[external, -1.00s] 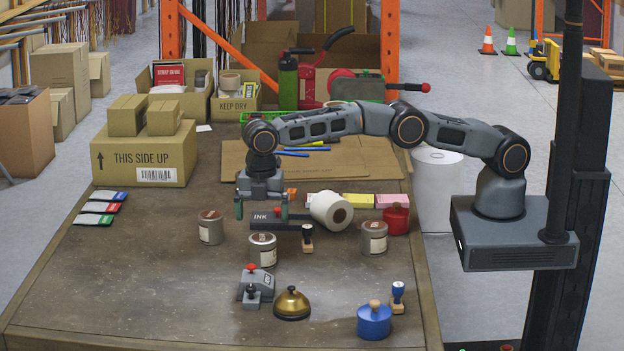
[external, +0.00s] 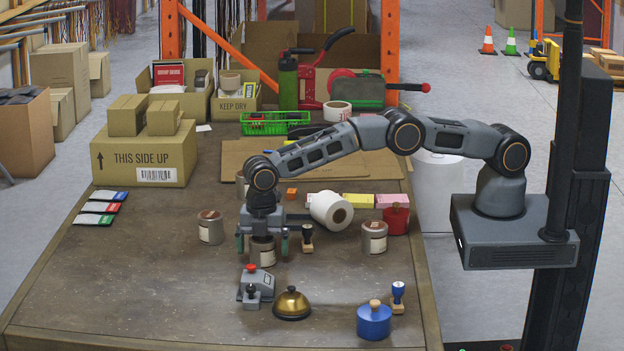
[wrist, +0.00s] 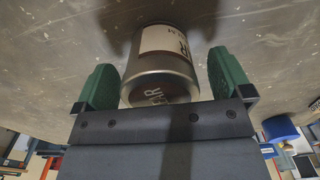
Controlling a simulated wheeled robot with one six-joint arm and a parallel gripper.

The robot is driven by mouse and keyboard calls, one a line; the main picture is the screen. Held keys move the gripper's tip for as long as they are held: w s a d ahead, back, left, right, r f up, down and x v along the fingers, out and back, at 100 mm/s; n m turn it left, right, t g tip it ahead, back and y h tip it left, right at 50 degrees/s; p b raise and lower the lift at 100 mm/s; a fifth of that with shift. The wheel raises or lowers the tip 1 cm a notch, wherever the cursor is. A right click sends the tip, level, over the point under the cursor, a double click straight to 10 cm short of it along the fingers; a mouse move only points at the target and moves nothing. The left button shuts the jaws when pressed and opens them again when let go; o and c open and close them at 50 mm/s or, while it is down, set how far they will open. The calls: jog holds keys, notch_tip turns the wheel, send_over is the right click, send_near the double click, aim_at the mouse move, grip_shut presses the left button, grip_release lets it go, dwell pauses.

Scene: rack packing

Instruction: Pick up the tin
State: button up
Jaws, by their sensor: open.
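Several grey tins with white labels and brown lids stand on the table. One tin (external: 262,253) stands upright between the fingers of my gripper (external: 262,243). In the wrist view this tin (wrist: 160,75) sits between the two green fingers of my gripper (wrist: 164,78), with a visible gap on each side. My gripper is open and points down around the tin. A second tin (external: 211,228) stands to the left and a third tin (external: 374,238) to the right. Another tin is mostly hidden behind my gripper.
A wooden-handled stamp (external: 307,240) stands close right of my gripper, and a white roll (external: 331,210) lies behind it. A grey device with a red knob (external: 258,281) and a brass bell (external: 292,304) are in front. The table's left front is clear.

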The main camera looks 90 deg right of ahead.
jog(key=shift+c, duration=0.3)
jog(key=c, duration=1)
jog(key=shift+r, duration=0.1)
